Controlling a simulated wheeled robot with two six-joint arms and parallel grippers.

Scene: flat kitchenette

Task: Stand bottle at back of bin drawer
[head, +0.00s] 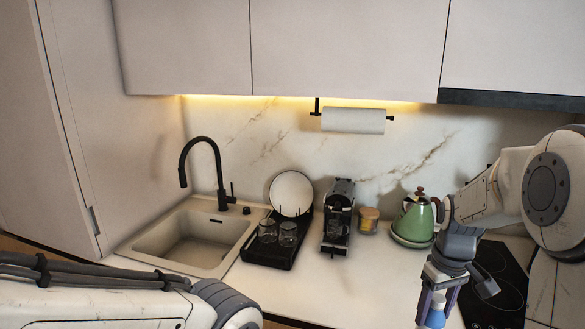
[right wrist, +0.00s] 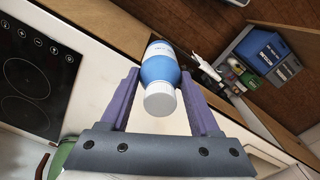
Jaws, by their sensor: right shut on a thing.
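A blue bottle with a white cap (right wrist: 159,75) is between the purple fingers of my right gripper (right wrist: 160,90) in the right wrist view. The gripper is shut on it. In the head view the bottle (head: 436,313) hangs below my right gripper (head: 436,290), at the lower right, in front of the counter. My left gripper is out of view.
The white counter (head: 350,288) has a clear front area. A black hob (head: 500,290) is beside my right arm. A green kettle (head: 416,218), coffee machine (head: 338,215), dish rack (head: 268,252) and sink (head: 190,245) stand along the counter. Wooden floor (right wrist: 110,25) shows below.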

